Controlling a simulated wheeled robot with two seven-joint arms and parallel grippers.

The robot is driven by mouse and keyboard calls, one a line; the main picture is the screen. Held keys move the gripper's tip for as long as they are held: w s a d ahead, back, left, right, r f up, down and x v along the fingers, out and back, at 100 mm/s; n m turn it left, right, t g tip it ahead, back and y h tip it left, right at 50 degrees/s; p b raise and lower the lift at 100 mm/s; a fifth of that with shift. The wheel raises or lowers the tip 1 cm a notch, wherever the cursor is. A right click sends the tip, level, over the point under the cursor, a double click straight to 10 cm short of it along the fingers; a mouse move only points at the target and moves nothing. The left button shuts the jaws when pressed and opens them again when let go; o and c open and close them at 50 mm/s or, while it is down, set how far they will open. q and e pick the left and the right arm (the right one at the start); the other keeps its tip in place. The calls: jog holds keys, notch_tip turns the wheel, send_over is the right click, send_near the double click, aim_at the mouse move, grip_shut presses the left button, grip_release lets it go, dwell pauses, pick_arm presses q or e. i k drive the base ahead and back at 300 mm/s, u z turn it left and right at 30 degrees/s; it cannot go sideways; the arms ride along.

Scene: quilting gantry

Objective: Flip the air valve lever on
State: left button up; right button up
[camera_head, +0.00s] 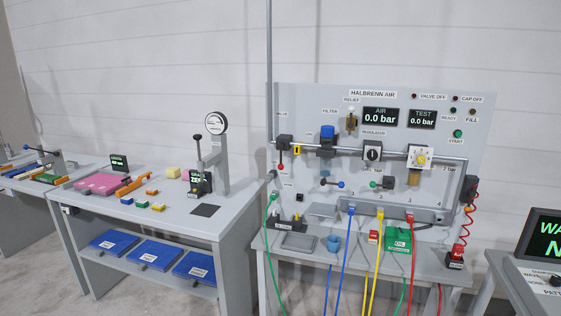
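The air panel (350,200) stands upright at the back of the right-hand bench. At its left end a dark valve body (284,141) sits on the grey pipe. A short lever with a red knob (281,167) hangs straight down below it. The air display (381,116) and the test display (422,118) both read 0.0 bar. A small red lamp (414,96) is beside the words VALVE OFF. Neither of my grippers is in view.
A bench (150,215) with a gauge press (216,150) and coloured parts stands to the left. Green, blue, yellow and red hoses hang over the right bench's front. The space before the lever looks clear.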

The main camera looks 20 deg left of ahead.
aim_at(280, 145)
jog(key=u, duration=0.4)
jog(key=i, duration=0.4)
jog(key=u, duration=1.15)
jog(key=i, duration=1.75)
jog(key=z, duration=0.5)
